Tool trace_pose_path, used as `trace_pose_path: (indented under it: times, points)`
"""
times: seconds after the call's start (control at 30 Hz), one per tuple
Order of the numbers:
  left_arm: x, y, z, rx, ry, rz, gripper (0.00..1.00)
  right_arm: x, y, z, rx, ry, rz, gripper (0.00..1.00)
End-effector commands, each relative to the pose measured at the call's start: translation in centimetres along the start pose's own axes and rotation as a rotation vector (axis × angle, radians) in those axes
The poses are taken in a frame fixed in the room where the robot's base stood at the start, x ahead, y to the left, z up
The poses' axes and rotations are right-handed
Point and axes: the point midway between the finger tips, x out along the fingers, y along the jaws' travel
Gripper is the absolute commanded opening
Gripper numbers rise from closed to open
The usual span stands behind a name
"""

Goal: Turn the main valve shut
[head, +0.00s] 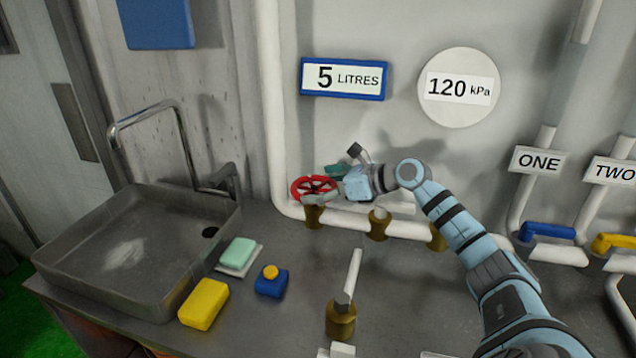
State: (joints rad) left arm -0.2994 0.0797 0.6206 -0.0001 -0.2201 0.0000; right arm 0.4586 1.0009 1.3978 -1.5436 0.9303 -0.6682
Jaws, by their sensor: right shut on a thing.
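The main valve is most likely the red handwheel (314,188) on a brass body (313,217) at the left end of the white horizontal pipe. My right gripper (338,186) is at the right side of the red wheel, shut on its rim. Its fingers are small in the head view and partly hide that side of the wheel. My right arm reaches in from the lower right, over the pipe. My left gripper is not in view.
A grey sink (130,250) with a tap is at left. A brass fitting (341,320) stands in front. Blue (548,230) and yellow (612,243) handles are at right. Signs read 5 LITRES (344,79) and 120 kPa (459,88).

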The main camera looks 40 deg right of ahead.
Motion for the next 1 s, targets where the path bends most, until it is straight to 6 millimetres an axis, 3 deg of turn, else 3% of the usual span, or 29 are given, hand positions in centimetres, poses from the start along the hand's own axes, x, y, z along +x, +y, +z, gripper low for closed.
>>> trace_pose_path:
  times: [0.33, 0.47, 0.57, 0.83, 1.0]
  points:
    - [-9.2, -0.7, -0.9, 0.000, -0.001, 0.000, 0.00, -0.5, 0.7, 1.2, 0.108, 0.005, -0.251, 0.67]
    - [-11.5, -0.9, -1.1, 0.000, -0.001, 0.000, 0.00, -0.3, 0.8, 0.9, 0.147, 0.001, -0.344, 0.67]
    - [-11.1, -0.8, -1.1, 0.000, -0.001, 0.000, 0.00, 0.0, 0.8, 0.5, 0.170, -0.004, -0.406, 0.67]
    - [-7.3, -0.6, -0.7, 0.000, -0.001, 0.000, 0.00, 0.4, 0.8, -0.1, 0.212, -0.009, -0.519, 0.67]
    - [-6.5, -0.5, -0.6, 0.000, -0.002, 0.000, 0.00, 0.3, 0.8, 0.1, 0.225, -0.006, -0.547, 0.67]
